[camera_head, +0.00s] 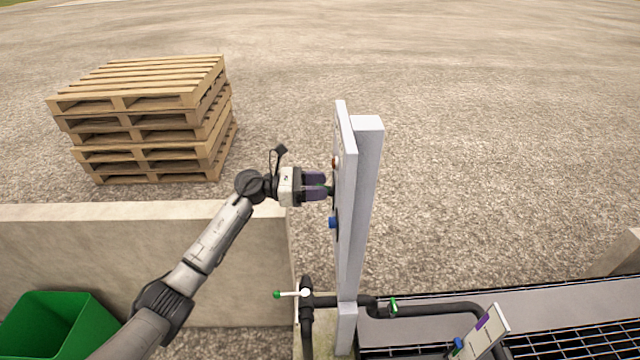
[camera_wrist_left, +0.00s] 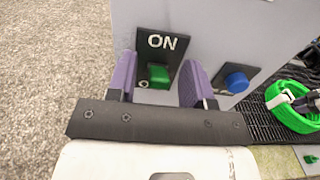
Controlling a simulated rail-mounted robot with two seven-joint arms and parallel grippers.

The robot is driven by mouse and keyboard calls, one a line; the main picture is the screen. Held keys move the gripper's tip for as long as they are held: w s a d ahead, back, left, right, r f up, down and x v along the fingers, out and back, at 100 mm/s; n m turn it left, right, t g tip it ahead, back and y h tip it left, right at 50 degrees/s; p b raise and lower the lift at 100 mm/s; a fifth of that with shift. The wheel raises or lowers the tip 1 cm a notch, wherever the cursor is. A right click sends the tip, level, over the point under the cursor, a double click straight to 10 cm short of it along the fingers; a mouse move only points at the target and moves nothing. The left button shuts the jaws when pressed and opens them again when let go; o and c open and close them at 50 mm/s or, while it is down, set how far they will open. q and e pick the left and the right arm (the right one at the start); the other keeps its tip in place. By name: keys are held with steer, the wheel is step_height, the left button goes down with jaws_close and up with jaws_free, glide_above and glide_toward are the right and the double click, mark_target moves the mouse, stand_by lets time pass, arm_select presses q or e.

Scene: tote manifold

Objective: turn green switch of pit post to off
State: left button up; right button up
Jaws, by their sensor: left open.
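The pit post (camera_head: 362,215) is a tall grey-white post with a panel facing left. In the left wrist view, the green switch (camera_wrist_left: 158,76) sits on a dark plate (camera_wrist_left: 150,58) with the word ON above it. My left gripper (camera_head: 327,187) is at the panel, between a red knob (camera_head: 335,162) above and a blue knob (camera_head: 333,222) below. In the left wrist view, its purple fingers (camera_wrist_left: 158,78) are open, one on each side of the green switch. I cannot tell whether they touch it. My right gripper is not in view.
A concrete wall (camera_head: 150,255) stands below my left arm, with a green bin (camera_head: 85,318) at bottom left. Black pipes with a green-tipped valve handle (camera_head: 290,294) run near the post's foot. Stacked pallets (camera_head: 150,120) stand behind on gravel. A sign panel (camera_head: 482,338) is at lower right.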

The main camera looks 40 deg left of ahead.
arm_select(q)
steer(key=shift+w+d, duration=0.2)
steer(key=shift+d, duration=0.05)
